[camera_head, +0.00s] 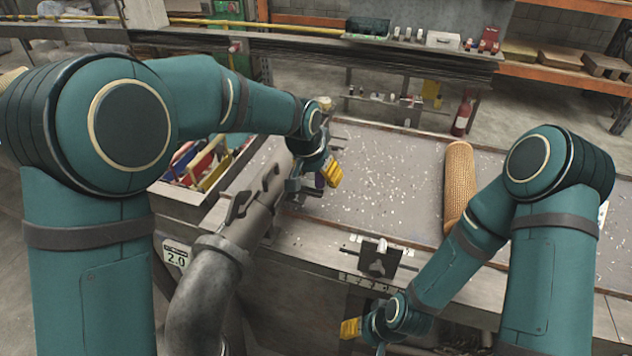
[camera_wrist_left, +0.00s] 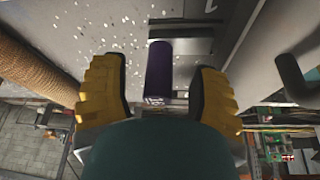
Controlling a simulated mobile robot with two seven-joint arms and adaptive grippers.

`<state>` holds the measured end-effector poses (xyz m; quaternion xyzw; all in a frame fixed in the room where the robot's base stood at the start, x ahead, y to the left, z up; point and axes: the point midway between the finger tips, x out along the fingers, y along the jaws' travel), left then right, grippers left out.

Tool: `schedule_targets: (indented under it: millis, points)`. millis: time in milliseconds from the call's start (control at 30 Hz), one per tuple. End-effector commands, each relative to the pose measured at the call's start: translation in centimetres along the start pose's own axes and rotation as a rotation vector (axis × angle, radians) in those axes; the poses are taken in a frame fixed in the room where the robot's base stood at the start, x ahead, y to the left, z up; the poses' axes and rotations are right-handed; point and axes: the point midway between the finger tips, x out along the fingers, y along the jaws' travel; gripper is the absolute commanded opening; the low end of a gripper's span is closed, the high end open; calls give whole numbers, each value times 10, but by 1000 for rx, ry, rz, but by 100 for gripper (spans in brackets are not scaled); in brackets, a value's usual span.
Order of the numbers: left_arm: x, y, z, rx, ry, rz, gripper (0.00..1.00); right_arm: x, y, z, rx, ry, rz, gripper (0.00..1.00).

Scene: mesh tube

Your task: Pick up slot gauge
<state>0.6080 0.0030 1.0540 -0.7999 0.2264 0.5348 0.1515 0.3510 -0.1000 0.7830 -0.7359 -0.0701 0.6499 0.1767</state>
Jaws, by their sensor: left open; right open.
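A dark purple upright block with small pale markings, seemingly the slot gauge (camera_wrist_left: 158,68), stands between the fingers of my left gripper (camera_wrist_left: 158,92) in the left wrist view. The yellow fingers are open, with a gap on both sides of it. In the head view, a small purple part of the gauge (camera_head: 319,181) shows beside my left gripper (camera_head: 329,173), at the left end of the bench; the gripper hides most of it. My right gripper (camera_head: 351,328) hangs low in front of the bench, away from the gauge.
A tan mesh tube (camera_head: 458,185) lies on the bench top (camera_head: 385,180), which is strewn with pale flecks. A thick grey pipe (camera_head: 215,280) rises near my left gripper. A tool bin (camera_head: 190,205) is at left. A metal bracket (camera_head: 379,260) sits at the front edge.

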Motion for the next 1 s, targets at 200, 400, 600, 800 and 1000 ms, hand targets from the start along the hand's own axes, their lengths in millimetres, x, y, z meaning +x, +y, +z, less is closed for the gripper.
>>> schedule_targets:
  millis: [200, 400, 600, 800, 1000]
  points:
    - [12, 0, 0, 0, 1, 0, 61, 1, 0, 1, -1, -2, 0, 53]
    - [11, 1, 0, 0, 1, 0, 31, 1, 0, 1, -1, -2, 0, 53]
    - [11, 1, 0, 1, 0, 1, 0, 1, 0, 1, 0, -2, 0, 53]
    - [11, 1, 0, 1, 0, 1, 0, 1, 0, 1, 0, -1, 0, 53]
    - [9, 1, -2, 1, 1, 1, 0, 1, 0, 0, 0, -1, 0, 53]
